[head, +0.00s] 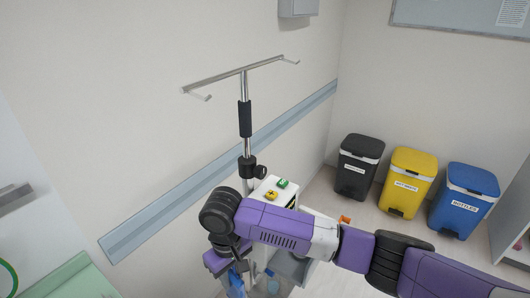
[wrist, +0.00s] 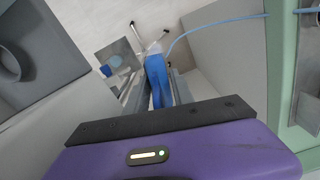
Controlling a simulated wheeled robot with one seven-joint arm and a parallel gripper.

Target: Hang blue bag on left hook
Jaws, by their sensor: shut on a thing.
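The blue bag (wrist: 157,72) is between my gripper's (wrist: 158,88) fingers in the wrist view, and the gripper is shut on it. A thin blue tube (wrist: 205,27) runs from near its top to the right. In the head view a little of the bag (head: 236,284) shows at the bottom, below my arm, which hides most of the gripper. The metal stand (head: 245,120) has a crossbar with a left hook (head: 207,97) and a right hook (head: 292,61), both bare. The bag is well below the left hook.
A white cart (head: 265,190) with small yellow and green items stands beside the pole. Black (head: 357,167), yellow (head: 408,182) and blue (head: 463,198) bins stand along the far wall. A green-topped surface (head: 75,280) is at lower left. Space around the crossbar looks clear.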

